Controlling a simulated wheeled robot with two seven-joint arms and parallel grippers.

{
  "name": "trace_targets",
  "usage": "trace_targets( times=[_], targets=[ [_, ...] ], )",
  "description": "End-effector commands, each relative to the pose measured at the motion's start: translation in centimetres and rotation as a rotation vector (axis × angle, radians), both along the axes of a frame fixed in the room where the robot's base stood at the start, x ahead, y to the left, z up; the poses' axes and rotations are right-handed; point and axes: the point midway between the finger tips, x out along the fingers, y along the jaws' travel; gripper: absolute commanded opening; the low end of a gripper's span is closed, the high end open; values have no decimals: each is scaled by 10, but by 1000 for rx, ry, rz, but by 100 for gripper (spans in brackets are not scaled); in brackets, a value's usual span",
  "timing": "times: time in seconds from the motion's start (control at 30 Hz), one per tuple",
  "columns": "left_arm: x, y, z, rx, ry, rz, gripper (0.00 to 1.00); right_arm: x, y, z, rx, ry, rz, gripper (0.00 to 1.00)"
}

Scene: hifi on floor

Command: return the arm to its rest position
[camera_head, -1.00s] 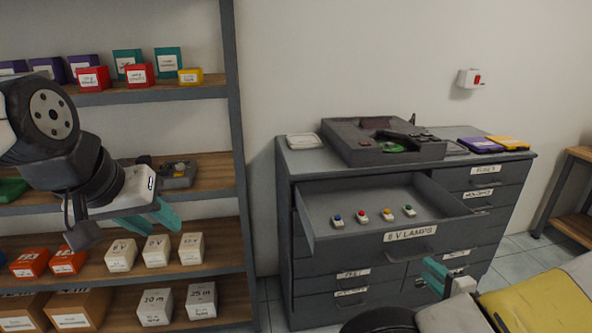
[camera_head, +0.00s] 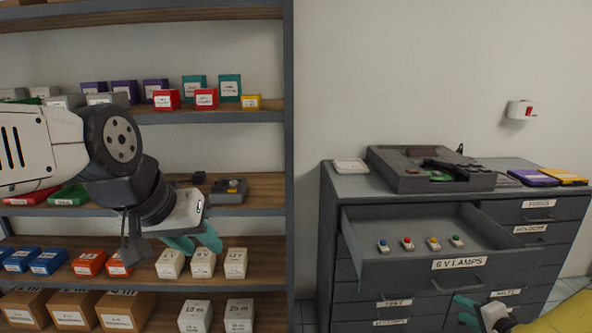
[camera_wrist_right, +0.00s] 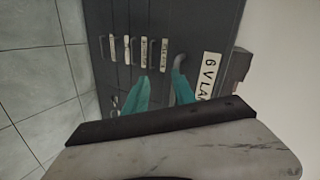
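My left gripper (camera_head: 196,242) hangs in front of the shelf unit in the head view. Its teal fingers are apart, with nothing seen between them. My right gripper (camera_head: 467,311) is low at the right in the head view, in front of the grey cabinet below the open drawer. In the right wrist view, the right gripper's two teal fingers (camera_wrist_right: 161,92) stand apart with nothing between them. They point toward the cabinet front, near a drawer handle and the "6 V LAMPS" label (camera_wrist_right: 207,77). Most of the right arm is outside the head view.
The "6 V LAMPS" drawer (camera_head: 458,264) is pulled out, with several coloured-top lamps inside. A dark grey device (camera_head: 405,178) sits on the cabinet top. The shelf unit (camera_head: 288,190) at left holds many boxes. Tiled floor (camera_wrist_right: 35,80) beside the cabinet is clear.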

Motion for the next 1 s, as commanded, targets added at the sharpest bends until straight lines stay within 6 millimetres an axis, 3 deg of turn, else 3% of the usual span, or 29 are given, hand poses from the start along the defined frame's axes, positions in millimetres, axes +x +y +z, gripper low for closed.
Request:
trace_targets(
  times=[0.17, 0.27, 0.47, 0.6, 0.73, 0.87, 1.0],
  targets=[
    [0, 0, 0, 0, 0, 0, 36, 22, 6, 14, -191, 147, 95, 32],
    [0, 0, 0, 0, 0, 0, 36, 37, 11, 32, -342, 247, 161, 32],
    [0, 0, 0, 0, 0, 0, 36, 60, 40, 99, -640, 419, 280, 32],
    [0, 0, 0, 0, 0, 0, 36, 61, 79, 154, -782, 485, 353, 32],
    [0, 0, 0, 0, 0, 0, 36, 49, 127, 202, -860, 507, 436, 32],
    [0, 0, 0, 0, 0, 0, 36, 22, 185, 241, -891, 487, 552, 32],
    [0, 0, 0, 0, 0, 0, 36, -19, 245, 271, -885, 428, 717, 32]
  ],
)
